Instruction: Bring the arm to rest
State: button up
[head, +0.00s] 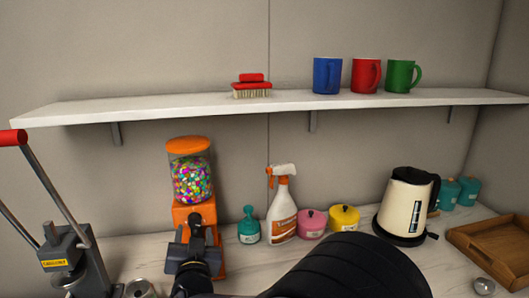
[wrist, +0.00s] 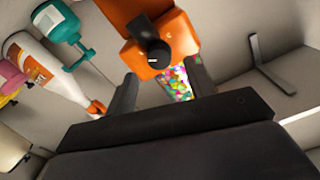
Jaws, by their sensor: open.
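My gripper (head: 197,238) is in front of the orange candy dispenser (head: 190,160) in the head view, and part of my dark arm crosses the bottom of the picture. In the wrist view my gripper (wrist: 160,90) has its two dark fingers spread apart with nothing held between them. The dispenser's orange body (wrist: 160,35) with its black knob (wrist: 152,50) shows beyond the fingers, and its colourful candies show partly between them. I cannot tell whether the gripper touches the dispenser. The dispenser's lower front is partly hidden behind my gripper in the head view.
A white shelf (head: 200,104) above holds a red brush (head: 251,88) and blue, red and green mugs. A teal bottle (head: 248,228), a spray bottle (head: 282,208), pink and yellow pots, a kettle (head: 405,205) and a wooden tray (head: 490,245) stand right. A red-handled press (head: 65,250) stands left.

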aim_at(195, 224)
jog(key=x, duration=0.3)
jog(key=shift+w, duration=0.3)
jog(key=shift+a+r+n+p, duration=0.15)
jog(key=shift+n+p, duration=0.15)
jog(key=shift+p, duration=0.4)
jog(key=shift+n+p, duration=0.45)
jog(key=shift+n, duration=0.05)
jog(key=shift+f+b, duration=0.25)
jog(key=shift+b, duration=0.15)
